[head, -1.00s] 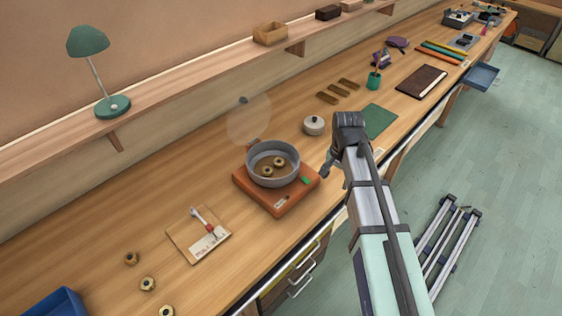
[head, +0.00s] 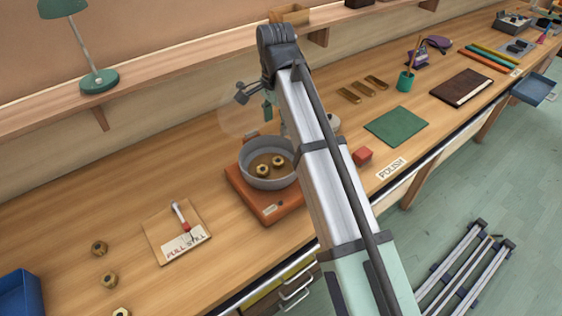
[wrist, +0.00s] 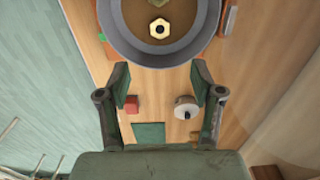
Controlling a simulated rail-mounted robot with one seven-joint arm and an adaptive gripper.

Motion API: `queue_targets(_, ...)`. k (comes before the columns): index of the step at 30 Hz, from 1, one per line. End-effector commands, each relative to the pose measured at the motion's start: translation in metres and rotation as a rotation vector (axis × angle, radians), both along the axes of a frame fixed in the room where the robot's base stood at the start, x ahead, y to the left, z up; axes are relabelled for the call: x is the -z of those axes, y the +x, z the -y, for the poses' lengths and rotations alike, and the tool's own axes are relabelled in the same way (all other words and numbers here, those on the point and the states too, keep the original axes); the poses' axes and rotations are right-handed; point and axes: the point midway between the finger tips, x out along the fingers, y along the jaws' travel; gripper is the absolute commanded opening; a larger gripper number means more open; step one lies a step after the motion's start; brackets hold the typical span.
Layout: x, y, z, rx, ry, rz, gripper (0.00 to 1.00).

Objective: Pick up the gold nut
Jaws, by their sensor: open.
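Two gold nuts lie in a grey pan (head: 243,178) on an orange-brown base; one gold nut (head: 263,170) is nearer the pan's middle, the other gold nut (head: 278,161) to its right. Several more gold nuts lie on the bench at the lower left, one nut (head: 99,249) among them. My gripper (head: 267,108) is above the back of the pan, open and empty. In the wrist view my gripper's fingers (wrist: 160,78) are spread below the pan's rim (wrist: 128,50), with one nut (wrist: 159,29) visible inside beyond the fingertips and another cut off at the top edge.
A red block (head: 362,156) and a lidded white pot (head: 334,123), partly hidden by my arm, stand right of the pan. A green mat (head: 397,126) lies beyond. A shelf (head: 165,98) runs along the wall.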

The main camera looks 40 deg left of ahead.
Motion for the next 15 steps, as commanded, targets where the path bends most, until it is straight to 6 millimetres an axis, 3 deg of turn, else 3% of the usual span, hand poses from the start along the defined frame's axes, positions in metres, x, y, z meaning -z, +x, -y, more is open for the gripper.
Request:
queue_targets(9,0.058,-0.001,0.002,-0.001,-0.002,-0.002,0.66)
queue_targets(15,0.084,0.000,0.001,-0.001,0.000,0.000,0.66)
